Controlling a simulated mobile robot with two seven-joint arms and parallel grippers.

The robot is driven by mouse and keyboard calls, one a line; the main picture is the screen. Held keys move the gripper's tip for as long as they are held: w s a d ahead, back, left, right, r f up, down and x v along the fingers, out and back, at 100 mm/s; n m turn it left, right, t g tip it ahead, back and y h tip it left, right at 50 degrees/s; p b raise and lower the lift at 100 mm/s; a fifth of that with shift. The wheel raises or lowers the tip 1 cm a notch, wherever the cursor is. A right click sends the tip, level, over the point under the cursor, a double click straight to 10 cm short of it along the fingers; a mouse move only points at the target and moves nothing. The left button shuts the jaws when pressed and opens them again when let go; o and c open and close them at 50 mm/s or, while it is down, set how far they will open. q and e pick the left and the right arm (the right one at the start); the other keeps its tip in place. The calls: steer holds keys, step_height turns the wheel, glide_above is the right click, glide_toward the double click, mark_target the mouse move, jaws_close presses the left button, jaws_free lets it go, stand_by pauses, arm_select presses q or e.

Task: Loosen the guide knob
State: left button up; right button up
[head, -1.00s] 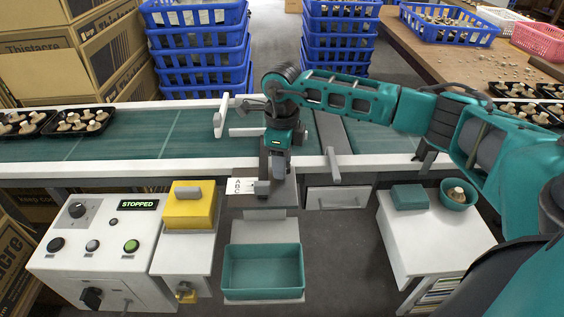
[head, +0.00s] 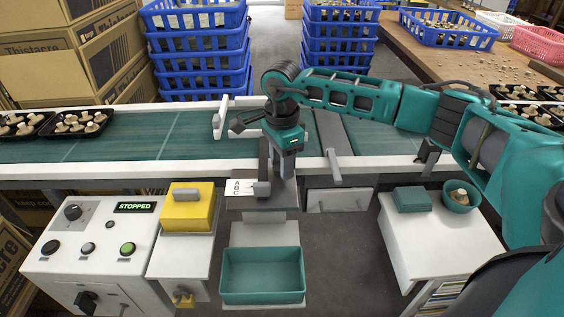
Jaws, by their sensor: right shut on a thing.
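My right gripper (head: 268,172) comes in from the right and points down at the conveyor's near edge, above a grey bracket. It is shut on the guide knob, which is mostly hidden by the fingers and wrist. A pale guide bar (head: 220,117) stands over the belt to the left of the wrist. A small grey block (head: 262,189) sits just below the fingers, beside a white card with letters (head: 238,188). My left gripper is not in view.
The green conveyor belt (head: 130,145) carries black mushroom trays at the far left. A control box (head: 65,262) reads STOPPED. A yellow box (head: 187,215), an empty teal bin (head: 262,298) and a white side table (head: 425,240) stand in front. Blue crates are stacked behind.

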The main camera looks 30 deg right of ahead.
stand_by(0.3)
steer(key=o, duration=1.1)
steer(key=shift+c, duration=0.2)
arm_select(q)
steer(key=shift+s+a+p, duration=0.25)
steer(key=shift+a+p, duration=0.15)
steer(key=shift+p, duration=0.25)
arm_select(e)
step_height(320, 180, up, 13)
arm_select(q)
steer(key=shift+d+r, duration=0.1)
